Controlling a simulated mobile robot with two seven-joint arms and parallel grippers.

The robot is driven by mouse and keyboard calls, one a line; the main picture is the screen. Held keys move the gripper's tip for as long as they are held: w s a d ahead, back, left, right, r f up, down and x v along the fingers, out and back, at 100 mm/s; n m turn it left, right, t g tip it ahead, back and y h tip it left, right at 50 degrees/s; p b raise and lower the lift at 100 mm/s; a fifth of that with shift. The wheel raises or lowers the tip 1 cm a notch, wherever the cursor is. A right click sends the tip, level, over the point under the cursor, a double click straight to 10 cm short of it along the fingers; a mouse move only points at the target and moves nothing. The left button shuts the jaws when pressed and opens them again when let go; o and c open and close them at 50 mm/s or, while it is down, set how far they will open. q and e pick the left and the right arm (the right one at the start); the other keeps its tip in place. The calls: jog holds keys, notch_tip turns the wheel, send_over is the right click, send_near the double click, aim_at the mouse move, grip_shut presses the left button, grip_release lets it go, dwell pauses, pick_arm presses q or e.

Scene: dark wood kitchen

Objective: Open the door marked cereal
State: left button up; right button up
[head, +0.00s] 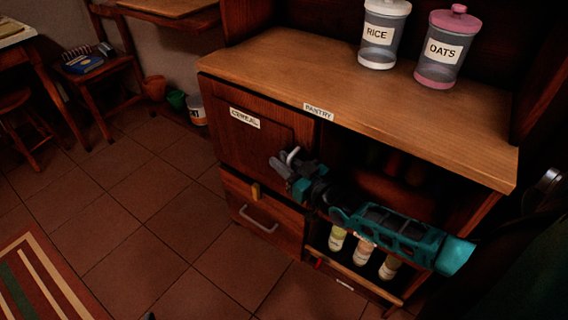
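The cereal door (238,143) is a dark wood panel on the left of the cabinet front. It carries a white "CEREAL" label (245,118) and looks shut. My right gripper (283,164) reaches in from the right, in front of the door's right side. A curved light grey piece (291,155) shows at its fingers; I cannot tell whether it is the door's handle or part of the gripper. Whether the fingers touch or grip anything is unclear. My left gripper is out of view.
The countertop (300,70) holds a rice jar (378,52) and an oats jar (439,62). Below the door is a drawer (285,222) with a metal handle (258,220). Bottles (363,248) stand on the low shelf.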

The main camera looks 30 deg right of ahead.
grip_shut()
dwell(0.6)
